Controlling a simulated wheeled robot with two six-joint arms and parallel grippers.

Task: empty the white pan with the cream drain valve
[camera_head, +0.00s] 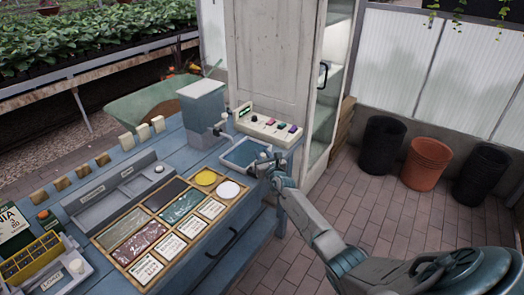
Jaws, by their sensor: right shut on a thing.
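A shallow square pan (240,161) with a pale rim and a bluish inside sits at the right end of the blue bench. My right gripper (265,163) is at the pan's right corner, shut on a small pale part there that looks like the drain valve. The jaws hide most of that part, so how far it is turned cannot be told. The pan looks level; whether it holds liquid is unclear. My left gripper is not in view.
A grey tank (203,103) with a tap stands behind the pan. A cream button box (268,127) is beside it. A framed sample board (165,226) covers the bench's front. Black and orange bins (427,163) stand on the brick floor at right.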

